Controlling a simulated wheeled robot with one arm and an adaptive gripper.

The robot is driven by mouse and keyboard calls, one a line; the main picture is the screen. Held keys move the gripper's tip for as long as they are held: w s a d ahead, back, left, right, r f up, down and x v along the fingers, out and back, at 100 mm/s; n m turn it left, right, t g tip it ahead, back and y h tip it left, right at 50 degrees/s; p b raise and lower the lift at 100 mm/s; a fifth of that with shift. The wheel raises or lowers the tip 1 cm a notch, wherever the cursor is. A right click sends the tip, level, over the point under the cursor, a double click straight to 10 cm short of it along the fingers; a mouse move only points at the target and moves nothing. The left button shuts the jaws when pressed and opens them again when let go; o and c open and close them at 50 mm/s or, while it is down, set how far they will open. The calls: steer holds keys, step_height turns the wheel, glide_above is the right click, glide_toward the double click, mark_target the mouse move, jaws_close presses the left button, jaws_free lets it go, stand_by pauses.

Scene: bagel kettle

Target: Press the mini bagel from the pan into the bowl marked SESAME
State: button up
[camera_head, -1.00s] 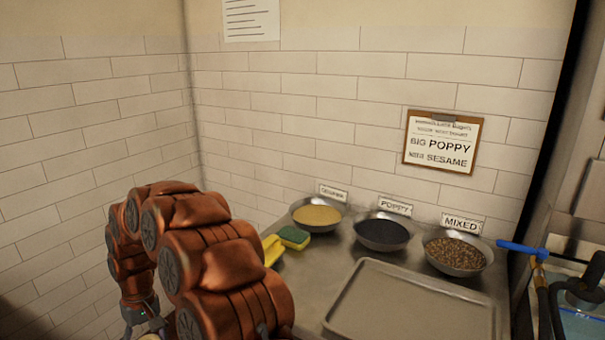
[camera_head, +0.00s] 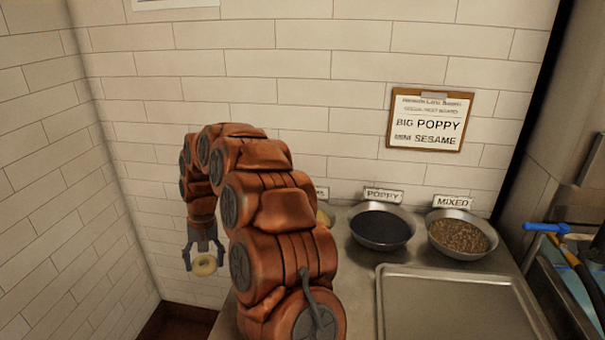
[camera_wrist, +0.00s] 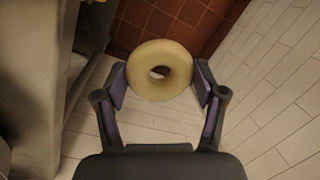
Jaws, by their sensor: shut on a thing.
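My gripper (camera_head: 204,257) is shut on the mini bagel (camera_head: 206,266), a pale plain ring. In the wrist view the bagel (camera_wrist: 160,70) sits between the two fingers (camera_wrist: 160,85), its hole showing. The gripper hangs pointing down, left of the steel counter and over the floor. The sesame bowl (camera_head: 325,217) is mostly hidden behind my arm; only its right edge and some pale seeds show, and its label is largely covered. No pan with bagels is in view.
The poppy bowl (camera_head: 381,228) and mixed bowl (camera_head: 461,236) stand right of the sesame bowl by the tiled wall. An empty metal tray (camera_head: 450,305) lies in front. A clipboard sign (camera_head: 428,120) reads BIG POPPY, MINI SESAME. A blue-handled tap (camera_head: 548,227) is at right.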

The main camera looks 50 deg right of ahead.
steer(key=s+d+r+m+t+p, duration=0.1)
steer(key=s+d+r+m+p, duration=0.25)
steer(key=d, duration=0.55)
steer(key=s+d+r+m+p, duration=0.1)
steer(key=s+d+r+m, duration=0.1)
steer(key=d+r+m, duration=0.45)
steer(key=s+d+r+m+t+p, duration=0.1)
steer(key=s+d+r+m+p, duration=0.3)
steer(key=d, duration=0.8)
steer(key=shift+n+h, duration=0.3)
steer(key=shift+h, duration=0.1)
steer(key=shift+w+f+b, duration=0.25)
steer(key=shift+f+b, duration=0.6)
steer(key=shift+f, duration=0.25)
steer(key=shift+w+f+b, duration=0.25)
steer(key=shift+f+b, duration=0.6)
steer(key=shift+f, duration=0.2)
steer(key=shift+d+f+b, duration=0.1)
steer(key=shift+f+b, duration=0.95)
steer(key=shift+f, duration=1.2)
steer(key=shift+f, duration=0.4)
steer(key=shift+r, duration=0.15)
step_height(320, 180, up, 10)
steer(key=p, duration=0.1)
